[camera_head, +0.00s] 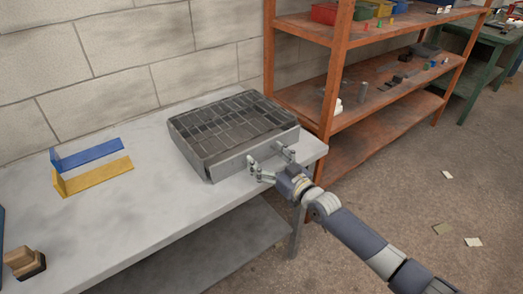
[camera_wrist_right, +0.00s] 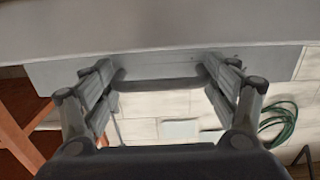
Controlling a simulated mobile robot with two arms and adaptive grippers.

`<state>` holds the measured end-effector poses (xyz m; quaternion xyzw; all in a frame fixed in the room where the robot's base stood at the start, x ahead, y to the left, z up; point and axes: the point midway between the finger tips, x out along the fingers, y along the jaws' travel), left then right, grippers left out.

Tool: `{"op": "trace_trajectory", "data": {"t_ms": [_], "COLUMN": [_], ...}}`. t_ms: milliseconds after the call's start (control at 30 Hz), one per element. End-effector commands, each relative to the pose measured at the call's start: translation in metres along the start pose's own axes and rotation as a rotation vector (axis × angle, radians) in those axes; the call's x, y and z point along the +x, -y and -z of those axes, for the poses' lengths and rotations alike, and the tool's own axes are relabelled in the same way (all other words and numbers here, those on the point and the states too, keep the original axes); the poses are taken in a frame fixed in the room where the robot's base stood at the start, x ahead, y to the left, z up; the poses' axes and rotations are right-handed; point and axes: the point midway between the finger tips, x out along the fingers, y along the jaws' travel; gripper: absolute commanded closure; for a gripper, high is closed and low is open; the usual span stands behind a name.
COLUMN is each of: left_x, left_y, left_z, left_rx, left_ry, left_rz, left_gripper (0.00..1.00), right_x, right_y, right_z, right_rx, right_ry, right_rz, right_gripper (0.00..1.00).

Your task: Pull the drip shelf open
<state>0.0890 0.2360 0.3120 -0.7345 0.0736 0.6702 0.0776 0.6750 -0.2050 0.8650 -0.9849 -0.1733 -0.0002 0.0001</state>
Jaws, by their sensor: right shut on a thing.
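The drip shelf unit is a grey box with a dark slatted grate (camera_head: 230,122) on top, on the right end of the bench. Its plain grey front panel (camera_head: 232,162) faces me and looks close against the box. My right gripper (camera_head: 268,161) is at the right part of this front, its fingers spread along it. In the right wrist view, the gripper (camera_wrist_right: 160,72) has one finger at each side of a dark strip on the grey panel (camera_wrist_right: 270,65) and is shut on it. The exact contact is hard to see. My left gripper is not in view.
The grey bench (camera_head: 130,220) holds a blue bracket (camera_head: 90,154), a yellow bracket (camera_head: 95,177) and a wooden block with a dark base (camera_head: 25,262). An orange shelf rack (camera_head: 335,75) stands close at the right. Floor in front of the bench is mostly clear.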

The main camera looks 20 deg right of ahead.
Motion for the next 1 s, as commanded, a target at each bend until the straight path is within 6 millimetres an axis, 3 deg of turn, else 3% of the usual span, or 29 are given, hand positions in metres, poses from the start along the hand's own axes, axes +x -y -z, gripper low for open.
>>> {"op": "trace_trajectory", "data": {"t_ms": [33, 300, 467, 767, 800, 1000], "left_x": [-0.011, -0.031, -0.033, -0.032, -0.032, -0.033], "left_y": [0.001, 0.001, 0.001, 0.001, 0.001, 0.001], "left_z": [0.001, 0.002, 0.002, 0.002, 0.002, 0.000], "left_rx": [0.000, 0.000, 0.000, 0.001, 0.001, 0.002], "left_ry": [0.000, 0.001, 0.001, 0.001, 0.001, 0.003], "left_rz": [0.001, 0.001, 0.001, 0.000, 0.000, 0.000], "left_gripper": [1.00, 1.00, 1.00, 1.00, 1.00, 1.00], "right_x": [-0.013, -0.059, -0.069, -0.069, -0.069, -0.070], "right_y": [-0.003, -0.003, -0.003, -0.003, -0.003, -0.003], "right_z": [0.004, 0.003, 0.003, 0.003, 0.003, 0.004], "right_rx": [-0.002, -0.004, -0.003, -0.003, -0.003, -0.004], "right_ry": [0.006, 0.004, 0.000, -0.003, -0.004, -0.004], "right_rz": [-0.004, -0.005, -0.003, -0.004, -0.004, -0.004], "right_gripper": [0.63, 0.63, 0.63, 0.63, 0.11, 0.09]}}
